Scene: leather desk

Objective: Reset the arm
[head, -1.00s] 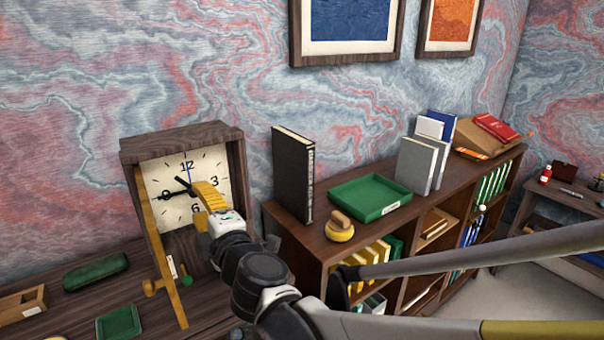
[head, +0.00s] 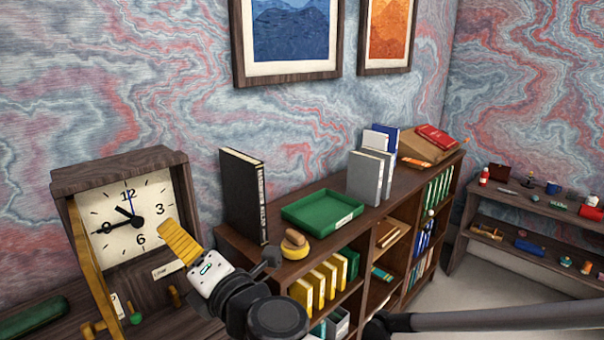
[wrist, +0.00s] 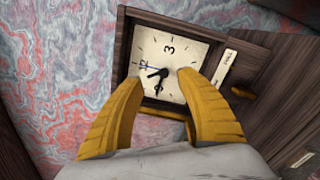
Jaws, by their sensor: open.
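My gripper (head: 168,230) is in front of the wooden clock (head: 120,168) at the left of the head view. In the wrist view its two yellow fingers (wrist: 155,92) stand wide apart with nothing between them, and the clock face (wrist: 165,62) shows beyond them. In the head view only part of the fingers shows, as one ridged yellow shape beside the clock's right side. The clock's yellow-edged door (head: 92,262) stands swung open at its left. I cannot tell from these views whether the fingers touch the clock.
A low bookshelf (head: 330,262) stands right of my arm, with a black upright book (head: 243,195), a green tray (head: 322,212) and a yellow round object (head: 294,245) on top. A green case (head: 32,318) lies at lower left. Open floor (head: 480,275) shows at right.

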